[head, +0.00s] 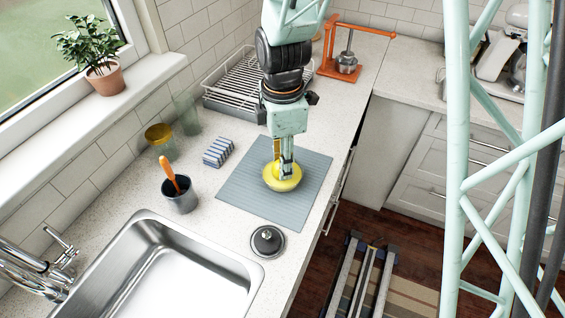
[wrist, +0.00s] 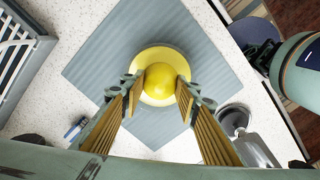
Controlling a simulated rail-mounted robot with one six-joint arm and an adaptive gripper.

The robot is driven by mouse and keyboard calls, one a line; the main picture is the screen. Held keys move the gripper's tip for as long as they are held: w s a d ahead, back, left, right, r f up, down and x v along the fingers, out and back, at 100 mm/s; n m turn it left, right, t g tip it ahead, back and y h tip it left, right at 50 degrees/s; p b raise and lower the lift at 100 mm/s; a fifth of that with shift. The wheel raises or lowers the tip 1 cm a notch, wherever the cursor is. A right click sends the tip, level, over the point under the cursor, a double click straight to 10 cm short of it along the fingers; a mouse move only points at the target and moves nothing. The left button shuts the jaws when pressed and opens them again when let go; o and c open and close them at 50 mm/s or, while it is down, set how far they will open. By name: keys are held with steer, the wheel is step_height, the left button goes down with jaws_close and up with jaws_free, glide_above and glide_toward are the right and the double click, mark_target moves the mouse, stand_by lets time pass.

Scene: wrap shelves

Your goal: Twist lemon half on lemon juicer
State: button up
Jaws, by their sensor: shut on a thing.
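My gripper (wrist: 160,92) is shut on the yellow lemon half (wrist: 160,80), one finger on each side of it. The lemon half sits over the middle of the yellow lemon juicer (wrist: 143,58), and its underside is hidden. In the head view my gripper (head: 286,172) points straight down over the juicer (head: 282,184). The fingers mostly cover the lemon there. The juicer stands on a grey-blue ribbed mat (head: 240,196) on the counter.
A steel sink (head: 165,275) lies at the front left. A dark cup with an orange-handled tool (head: 180,197), a striped sponge (head: 218,152) and a dark round lid (head: 267,241) surround the mat. A dish rack (head: 240,85) and orange press (head: 350,55) stand behind.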

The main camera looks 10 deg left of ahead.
steer(key=shift+r+p, duration=1.85)
steer(key=shift+r, duration=1.5)
